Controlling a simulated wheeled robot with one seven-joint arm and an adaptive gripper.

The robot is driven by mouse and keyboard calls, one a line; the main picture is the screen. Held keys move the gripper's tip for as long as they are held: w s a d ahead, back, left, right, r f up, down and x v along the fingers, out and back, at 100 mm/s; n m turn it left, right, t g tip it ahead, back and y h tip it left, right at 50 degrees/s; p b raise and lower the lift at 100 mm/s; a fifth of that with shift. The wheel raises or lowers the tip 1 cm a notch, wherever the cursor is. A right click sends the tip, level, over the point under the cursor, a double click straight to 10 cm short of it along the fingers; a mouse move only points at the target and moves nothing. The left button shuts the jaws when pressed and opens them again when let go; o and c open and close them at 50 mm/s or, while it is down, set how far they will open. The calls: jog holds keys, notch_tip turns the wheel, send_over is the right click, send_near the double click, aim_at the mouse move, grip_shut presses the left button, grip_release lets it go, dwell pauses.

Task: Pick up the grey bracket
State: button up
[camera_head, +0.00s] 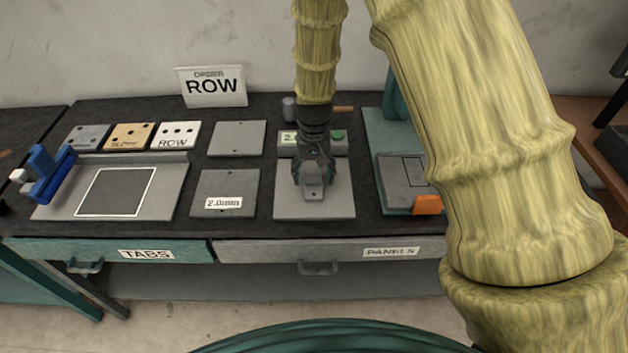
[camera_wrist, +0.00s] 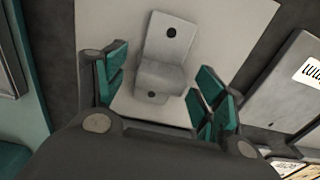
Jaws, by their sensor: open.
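The grey bracket (camera_wrist: 163,70) is a small bent metal piece with two dark holes, one in each flange. It lies on a light grey plate (camera_wrist: 230,25) on the bench. In the head view the bracket (camera_head: 314,190) shows just below my gripper (camera_head: 314,172), which partly hides it. In the wrist view my gripper (camera_wrist: 158,95) is open, with teal-padded fingers on either side of the bracket's near end. A gap shows between the bracket and the fingers on both sides. I cannot tell the exact height of the fingertips above the plate.
A grey panel marked 2.0mm (camera_head: 225,190) lies left of the plate. A box with a green button (camera_head: 338,135) stands behind my gripper. A teal machine with an orange block (camera_head: 427,204) is at the right. A blue clamp (camera_head: 47,172) is at the far left.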

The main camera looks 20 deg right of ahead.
jog(key=c, duration=1.3)
jog(key=shift+r, duration=0.1)
jog(key=shift+c, duration=0.2)
